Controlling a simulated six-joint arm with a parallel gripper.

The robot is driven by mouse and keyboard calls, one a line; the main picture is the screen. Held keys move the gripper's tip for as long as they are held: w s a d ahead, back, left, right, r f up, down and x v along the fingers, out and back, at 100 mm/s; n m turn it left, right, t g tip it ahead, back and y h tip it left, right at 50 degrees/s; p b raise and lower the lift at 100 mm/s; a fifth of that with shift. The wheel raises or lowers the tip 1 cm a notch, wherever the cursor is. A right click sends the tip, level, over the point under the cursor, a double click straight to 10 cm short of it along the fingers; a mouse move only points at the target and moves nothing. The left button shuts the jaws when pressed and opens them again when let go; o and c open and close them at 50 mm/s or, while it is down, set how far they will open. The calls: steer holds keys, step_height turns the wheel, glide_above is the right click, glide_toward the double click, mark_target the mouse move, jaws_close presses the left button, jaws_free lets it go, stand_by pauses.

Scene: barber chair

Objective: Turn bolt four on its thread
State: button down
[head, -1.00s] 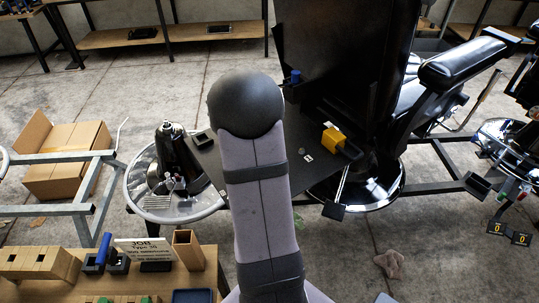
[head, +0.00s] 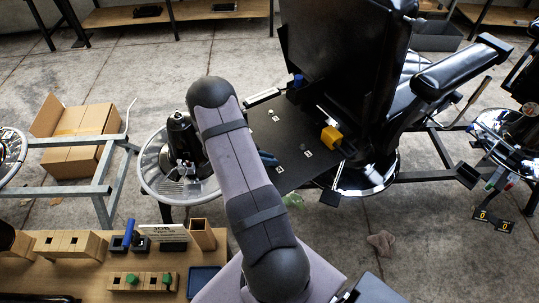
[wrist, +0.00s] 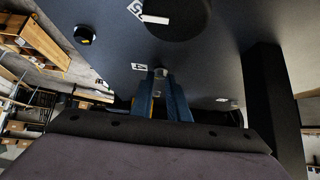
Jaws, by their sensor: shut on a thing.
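In the head view, part of my gripper (head: 268,158) shows blue just right of my arm, by the black plate (head: 288,175) under the chair back. The bolt is hidden there. How far it is threaded in, I cannot tell.
In the head view, a yellow block (head: 331,137) is at the plate's right, and a wooden bench (head: 70,276) stands front left.

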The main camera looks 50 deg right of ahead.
steer(key=shift+w+r+m+g, duration=0.1)
steer(key=shift+m+g, duration=0.2)
steer(key=c, duration=1.7)
jaws_free()
steer(key=shift+w+a+r, duration=0.2)
steer(key=shift+a+r, duration=0.15)
steer(key=shift+a, duration=0.1)
steer(key=shift+b+v, duration=1.1)
steer(key=shift+v, duration=1.9)
steer(key=shift+s+r, duration=0.1)
